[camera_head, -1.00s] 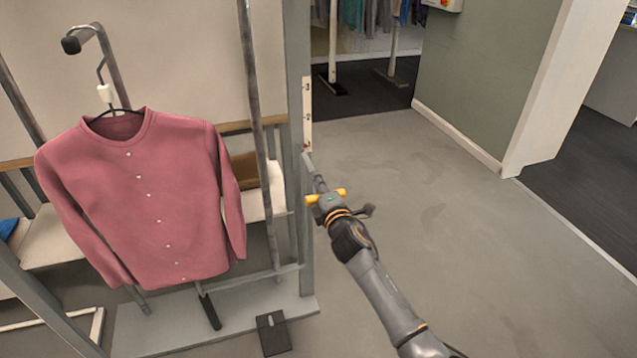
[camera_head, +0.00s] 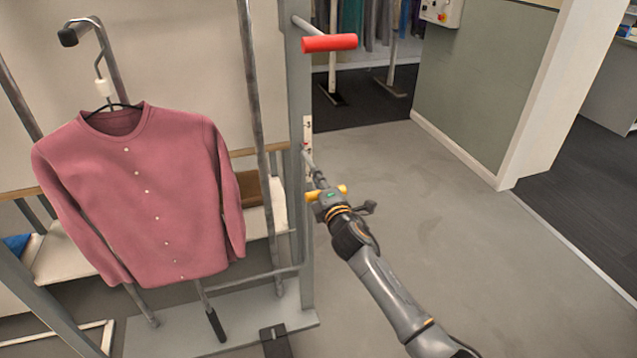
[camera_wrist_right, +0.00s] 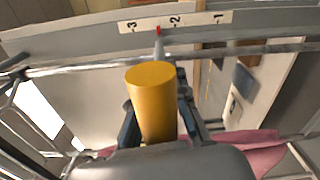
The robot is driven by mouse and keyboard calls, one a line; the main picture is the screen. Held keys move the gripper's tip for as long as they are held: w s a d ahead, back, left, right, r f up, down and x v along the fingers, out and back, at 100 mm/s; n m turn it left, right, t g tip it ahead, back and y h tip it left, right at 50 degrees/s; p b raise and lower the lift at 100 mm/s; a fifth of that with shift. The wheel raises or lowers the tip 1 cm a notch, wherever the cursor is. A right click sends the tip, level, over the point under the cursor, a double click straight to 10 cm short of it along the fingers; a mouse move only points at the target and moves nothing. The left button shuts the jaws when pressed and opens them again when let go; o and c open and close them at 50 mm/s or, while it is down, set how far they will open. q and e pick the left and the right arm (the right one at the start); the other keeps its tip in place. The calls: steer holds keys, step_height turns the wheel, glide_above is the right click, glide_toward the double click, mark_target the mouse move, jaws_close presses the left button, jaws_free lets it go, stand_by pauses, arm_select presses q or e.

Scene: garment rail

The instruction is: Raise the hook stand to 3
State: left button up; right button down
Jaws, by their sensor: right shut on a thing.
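The hook stand's hook (camera_head: 70,36) stands at the upper left, with a hanger and a pink buttoned garment (camera_head: 150,190) on it. A grey upright (camera_head: 300,215) carries a white scale strip (camera_head: 307,130). In the right wrist view the scale (camera_wrist_right: 205,19) is marked 1, 2 and 3, and a red pointer (camera_wrist_right: 158,30) lies between 2 and 3. My right gripper (camera_head: 327,200) is shut on a yellow handle (camera_head: 342,189) beside the upright; the handle also shows between the fingers in the right wrist view (camera_wrist_right: 152,95). My left gripper is out of view.
A red handle (camera_head: 330,42) sticks out from the upper part of the upright, above my right gripper. A black pedal (camera_head: 275,342) lies at the stand's base. The floor (camera_head: 450,240) to the right is open, bounded by a green wall (camera_head: 480,90).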

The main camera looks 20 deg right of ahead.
step_height(320, 180, up, 6)
steer(key=p, duration=0.3)
steer(key=shift+w+r, duration=0.1)
steer(key=shift+r, duration=0.1)
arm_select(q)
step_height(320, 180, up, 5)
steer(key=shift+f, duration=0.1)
arm_select(e)
steer(key=c, duration=1.3)
jaws_free()
steer(key=shift+c, duration=0.2)
steer(key=shift+f, duration=0.1)
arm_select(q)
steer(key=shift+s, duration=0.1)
arm_select(e)
steer(key=shift+s+f, duration=0.15)
steer(key=shift+s, duration=0.05)
steer(key=shift+s, duration=0.3)
steer(key=s, duration=1.1)
steer(key=shift+d, duration=0.25)
